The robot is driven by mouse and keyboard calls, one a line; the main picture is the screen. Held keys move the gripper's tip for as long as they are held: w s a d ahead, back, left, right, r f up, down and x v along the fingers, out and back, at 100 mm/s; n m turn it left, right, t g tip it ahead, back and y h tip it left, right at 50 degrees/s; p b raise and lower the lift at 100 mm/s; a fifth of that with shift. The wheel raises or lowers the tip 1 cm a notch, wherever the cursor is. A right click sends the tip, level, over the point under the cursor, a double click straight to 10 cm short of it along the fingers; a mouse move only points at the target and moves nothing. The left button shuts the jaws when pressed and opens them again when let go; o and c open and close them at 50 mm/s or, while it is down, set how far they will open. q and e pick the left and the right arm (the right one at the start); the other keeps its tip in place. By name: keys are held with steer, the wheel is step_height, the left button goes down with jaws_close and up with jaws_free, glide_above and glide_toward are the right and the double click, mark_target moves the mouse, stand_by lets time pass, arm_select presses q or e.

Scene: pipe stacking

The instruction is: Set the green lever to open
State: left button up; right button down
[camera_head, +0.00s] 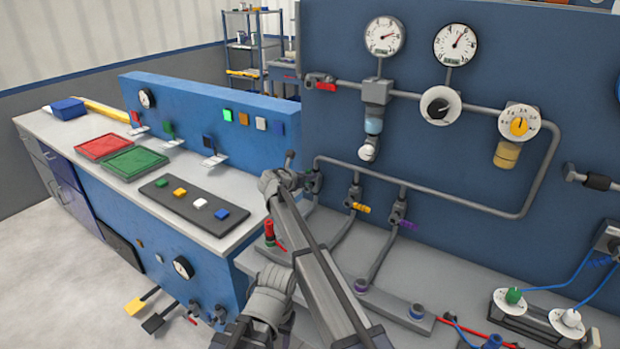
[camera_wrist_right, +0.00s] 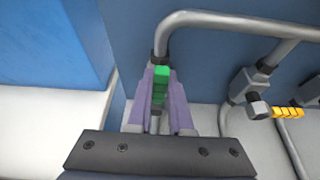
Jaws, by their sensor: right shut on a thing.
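The green lever (camera_wrist_right: 161,86) shows in the right wrist view between the two purple fingers of my right gripper (camera_wrist_right: 160,97). The fingers are closed around it. It sits below the bend of a grey pipe (camera_wrist_right: 163,38). In the head view my right gripper (camera_head: 299,180) is at the leftmost valve of the lower pipe, and the arm and gripper hide most of that valve. The lever's exact angle to the pipe is hard to tell. A dark and grey part of what looks like my left arm shows at the bottom edge; its jaws cannot be made out.
A yellow lever (camera_head: 361,207) and a purple lever (camera_head: 407,224) sit on neighbouring valves to the right. A red lever (camera_head: 326,86) is higher on the blue panel (camera_head: 480,130). A red-handled valve (camera_head: 269,232) stands on the bench below. The workbench with trays is left.

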steer(key=shift+a, duration=0.15)
stand_by(0.5)
steer(key=c, duration=0.8)
jaws_free()
steer(key=shift+w, duration=0.1)
step_height(320, 180, up, 10)
steer(key=p, duration=1)
